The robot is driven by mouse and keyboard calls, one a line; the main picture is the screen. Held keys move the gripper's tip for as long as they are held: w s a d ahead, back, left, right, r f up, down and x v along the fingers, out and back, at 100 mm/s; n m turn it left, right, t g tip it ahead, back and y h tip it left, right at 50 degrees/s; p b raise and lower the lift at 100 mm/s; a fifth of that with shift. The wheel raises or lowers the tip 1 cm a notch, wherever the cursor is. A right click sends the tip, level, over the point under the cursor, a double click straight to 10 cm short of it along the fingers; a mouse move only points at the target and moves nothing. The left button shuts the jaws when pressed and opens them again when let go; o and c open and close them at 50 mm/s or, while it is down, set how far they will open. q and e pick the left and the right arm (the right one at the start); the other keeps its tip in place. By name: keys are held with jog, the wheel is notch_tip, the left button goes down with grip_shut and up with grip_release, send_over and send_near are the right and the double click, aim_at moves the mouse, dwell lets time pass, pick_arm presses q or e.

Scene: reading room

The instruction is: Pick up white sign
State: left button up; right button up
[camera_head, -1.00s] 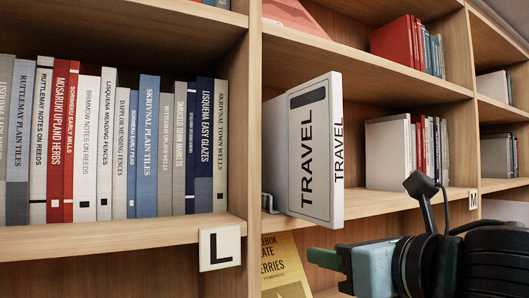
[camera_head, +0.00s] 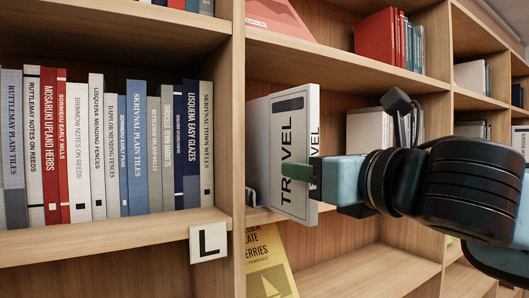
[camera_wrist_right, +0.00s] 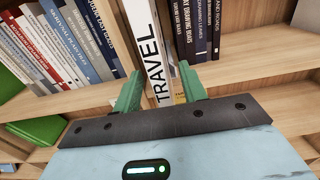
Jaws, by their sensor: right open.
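The white sign (camera_head: 300,128), lettered TRAVEL in black, stands upright on the shelf at the middle of the head view. My right gripper (camera_head: 300,171) has come in from the right, and one green finger covers part of the sign's lettering. In the right wrist view the sign's narrow lettered edge (camera_wrist_right: 154,55) lies between the two spread green fingers of my right gripper (camera_wrist_right: 160,88). The fingers stand apart with the sign between them; whether either touches it I cannot tell. My left gripper is not in view.
A row of books (camera_head: 110,150) fills the shelf at left, with an L label (camera_head: 208,243) on the shelf edge. A yellow book (camera_head: 268,268) is on the shelf below. Red books (camera_head: 375,38) stand on the shelf above. An upright shelf divider (camera_head: 231,110) is left of the sign.

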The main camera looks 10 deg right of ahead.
aim_at(280, 127)
jog(key=x, duration=0.5)
jog(key=shift+r, duration=0.3)
grip_shut()
